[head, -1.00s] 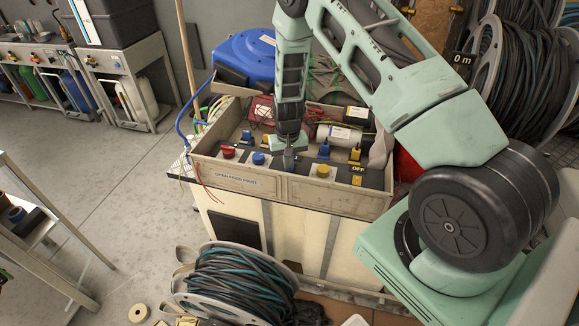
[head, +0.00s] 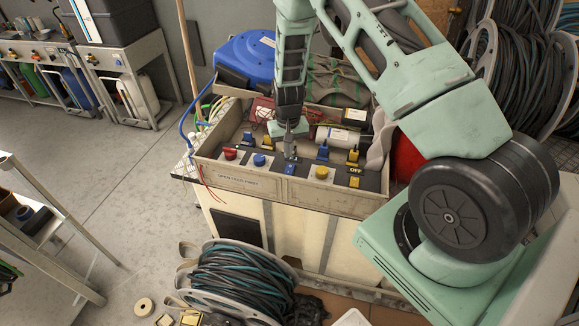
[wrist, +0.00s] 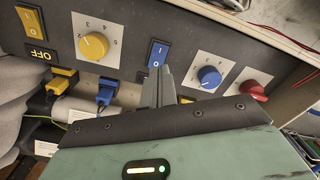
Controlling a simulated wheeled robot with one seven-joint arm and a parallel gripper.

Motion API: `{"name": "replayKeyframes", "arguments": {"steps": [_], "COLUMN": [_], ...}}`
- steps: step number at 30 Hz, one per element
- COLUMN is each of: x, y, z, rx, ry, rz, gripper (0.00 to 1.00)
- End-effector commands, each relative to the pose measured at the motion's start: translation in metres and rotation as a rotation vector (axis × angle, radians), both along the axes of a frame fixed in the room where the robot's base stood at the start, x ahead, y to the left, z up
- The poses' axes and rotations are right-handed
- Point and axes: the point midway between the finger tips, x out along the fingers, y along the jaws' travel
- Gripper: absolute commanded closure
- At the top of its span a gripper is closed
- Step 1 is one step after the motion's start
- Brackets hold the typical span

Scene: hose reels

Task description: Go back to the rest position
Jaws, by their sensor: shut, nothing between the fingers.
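My gripper (head: 289,153) is shut and empty, pointing down over the control panel (head: 272,176) on the cream cabinet. In the wrist view my gripper (wrist: 157,88) overlaps the lower edge of the blue rocker switch (wrist: 157,53); whether it touches cannot be told. The yellow knob (wrist: 94,46) and yellow rocker switch (wrist: 31,20) lie to the left of it there. The blue knob (wrist: 209,77) and red knob (wrist: 252,90) lie to the right.
Behind the panel, a tray holds cylinders (head: 340,137) and cloth, close around the gripper. A blue reel (head: 246,57) stands behind it. A hose reel (head: 240,280) lies in front on the floor. Large reels (head: 510,85) stand at right. Open floor (head: 125,190) lies left.

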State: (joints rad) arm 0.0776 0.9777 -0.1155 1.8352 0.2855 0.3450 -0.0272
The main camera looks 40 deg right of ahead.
Motion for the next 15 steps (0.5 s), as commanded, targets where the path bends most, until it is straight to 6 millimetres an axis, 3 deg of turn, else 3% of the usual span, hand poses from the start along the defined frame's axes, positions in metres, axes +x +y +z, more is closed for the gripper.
{"name": "replayKeyframes", "arguments": {"steps": [13, 15], "x": [0.0, 0.001], "y": [0.0, 0.014], "z": [-0.001, 0.011], "rx": [0.0, 0.013], "ry": [0.0, -0.005], "rz": [0.0, 0.021], "gripper": [1.0, 1.0]}}
